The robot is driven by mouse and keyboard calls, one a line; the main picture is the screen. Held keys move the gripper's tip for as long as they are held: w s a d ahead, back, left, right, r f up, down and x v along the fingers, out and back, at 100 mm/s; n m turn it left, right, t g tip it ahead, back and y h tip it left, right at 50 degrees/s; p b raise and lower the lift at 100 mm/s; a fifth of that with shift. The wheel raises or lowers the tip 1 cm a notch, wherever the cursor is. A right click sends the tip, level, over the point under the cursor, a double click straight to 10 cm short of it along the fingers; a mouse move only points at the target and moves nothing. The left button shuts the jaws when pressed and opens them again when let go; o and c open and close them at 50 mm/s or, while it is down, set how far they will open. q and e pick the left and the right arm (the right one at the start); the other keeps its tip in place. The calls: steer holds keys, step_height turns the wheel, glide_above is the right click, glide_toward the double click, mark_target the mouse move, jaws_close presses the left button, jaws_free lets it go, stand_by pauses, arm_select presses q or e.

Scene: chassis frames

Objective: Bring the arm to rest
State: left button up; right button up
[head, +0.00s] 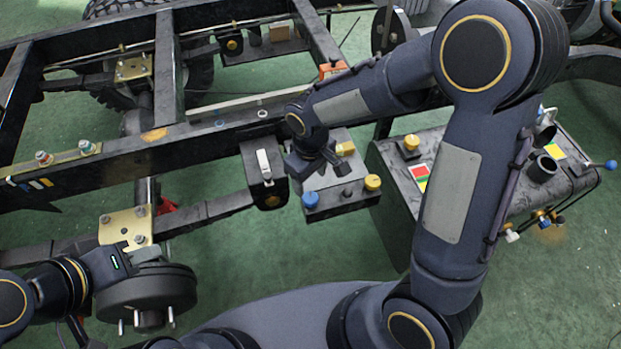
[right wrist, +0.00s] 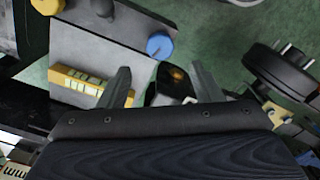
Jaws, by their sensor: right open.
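My right arm (head: 455,190) bends across the right half of the head view. My right gripper (head: 308,168) is above a grey box (head: 335,201) with a blue knob (head: 311,200) and yellow knobs (head: 372,182). In the right wrist view its two fingers (right wrist: 163,84) stand apart with nothing held between them; the blue knob (right wrist: 159,46) shows beyond them. My left gripper (head: 128,254) is at the lower left, beside a dark round hub (head: 146,292). Its fingers are too unclear to tell their state.
A black chassis frame (head: 100,144) crosses the left and back. A black bracket with a white switch (head: 264,164) is close left of my right gripper. A dark panel box (head: 400,180) stands at right under my arm. Green floor (head: 262,255) is clear in the lower middle.

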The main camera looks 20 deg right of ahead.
stand_by(0.4)
steer(key=s+d+r+m+t+y+p, duration=0.2)
steer(key=s+d+r+m+p, duration=0.2)
steer(key=s+r, duration=0.4)
steer(key=s+d+r+m+t+y+p, duration=0.1)
steer(key=s+d+r+m+t+p, duration=0.2)
steer(key=s+r, duration=0.5)
step_height(320, 180, up, 7)
steer(key=shift+s+d+r+m+t+y+p, duration=0.2)
steer(key=shift+d+m+t+y+p, duration=0.3)
steer(key=shift+d+p, duration=0.7)
steer(key=shift+a, duration=0.1)
stand_by(0.5)
